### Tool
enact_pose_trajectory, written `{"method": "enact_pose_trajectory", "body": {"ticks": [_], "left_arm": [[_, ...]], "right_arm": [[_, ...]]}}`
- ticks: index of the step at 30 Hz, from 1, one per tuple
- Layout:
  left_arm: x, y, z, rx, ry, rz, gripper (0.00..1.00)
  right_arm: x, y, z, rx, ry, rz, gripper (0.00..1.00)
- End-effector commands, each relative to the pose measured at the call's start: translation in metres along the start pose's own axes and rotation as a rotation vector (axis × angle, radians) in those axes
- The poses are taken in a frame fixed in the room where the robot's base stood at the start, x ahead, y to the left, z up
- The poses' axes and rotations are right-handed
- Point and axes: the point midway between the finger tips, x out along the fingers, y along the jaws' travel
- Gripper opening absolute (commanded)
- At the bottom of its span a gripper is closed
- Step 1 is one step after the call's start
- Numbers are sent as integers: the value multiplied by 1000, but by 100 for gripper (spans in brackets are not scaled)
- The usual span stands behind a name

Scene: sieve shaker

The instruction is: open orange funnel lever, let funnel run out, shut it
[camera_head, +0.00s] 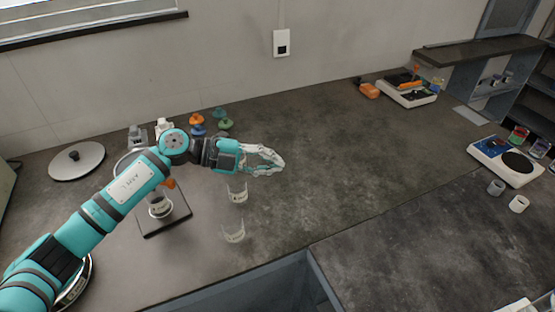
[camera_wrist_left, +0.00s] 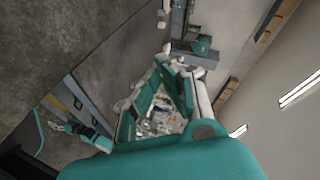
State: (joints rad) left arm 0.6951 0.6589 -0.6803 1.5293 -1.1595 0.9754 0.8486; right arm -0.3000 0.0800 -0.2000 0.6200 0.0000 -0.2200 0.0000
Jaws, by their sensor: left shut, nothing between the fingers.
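A small orange piece (camera_head: 170,183), which looks like the funnel lever, shows beside my left arm above a stand with a dark square base (camera_head: 178,220). The funnel itself is mostly hidden behind my arm. A clear beaker with a light band (camera_head: 160,206) stands on the base under the orange piece. My left gripper (camera_head: 281,164) is to the right of the stand, over the bench and clear of the lever. Its fingers are shut with nothing between them; they also show in the left wrist view (camera_wrist_left: 160,112). My right gripper is not in view.
Two clear beakers (camera_head: 237,192) (camera_head: 233,232) stand on the bench right of the stand. Several coloured small pieces (camera_head: 222,122) and a round lid (camera_head: 77,161) are behind. Scales (camera_head: 408,92) (camera_head: 506,162) stand far right. The bench middle is clear.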

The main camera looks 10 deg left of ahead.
Motion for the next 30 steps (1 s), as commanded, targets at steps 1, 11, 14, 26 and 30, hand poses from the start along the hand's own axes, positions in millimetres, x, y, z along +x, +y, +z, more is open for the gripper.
{"method": "enact_pose_trajectory", "body": {"ticks": [1, 11, 14, 26, 30], "left_arm": [[4, -2, -3, -2, 3, -32, 0], [10, -12, -8, -7, 0, -109, 0], [10, -12, -8, -6, 0, -107, 0], [17, -18, -15, -22, 0, -186, 0], [23, -40, -28, -97, -41, -451, 0]], "right_arm": [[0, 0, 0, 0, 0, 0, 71], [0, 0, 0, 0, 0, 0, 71], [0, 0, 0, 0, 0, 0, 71], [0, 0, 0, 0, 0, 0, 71], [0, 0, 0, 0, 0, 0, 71]]}}
